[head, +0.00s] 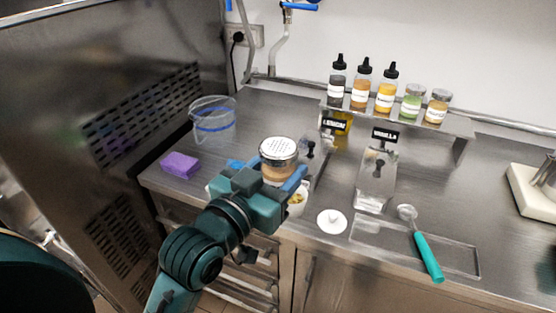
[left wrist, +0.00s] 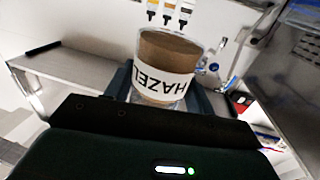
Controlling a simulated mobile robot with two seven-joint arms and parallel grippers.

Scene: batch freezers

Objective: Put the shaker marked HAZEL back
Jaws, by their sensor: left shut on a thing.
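The shaker marked HAZEL (head: 279,158) has a perforated metal lid and tan-brown contents. In the left wrist view its label reads HAZEL on the clear jar (left wrist: 163,78). My left gripper (head: 272,182) is shut around it and holds it roughly upright over the front left of the counter. The raised shelf (head: 462,127) at the back holds a green shaker (head: 411,104) and a tan shaker (head: 436,108). Bare shelf shows to the right of the tan one. My right gripper is not in view.
Three squeeze bottles (head: 361,85) stand on the shelf's left part. LEMON and VANILLA (head: 385,134) signs stand by metal containers in front. A clear jug (head: 212,121), purple sponge (head: 180,164), white disc (head: 332,221) and teal-handled scoop (head: 427,257) are on the counter.

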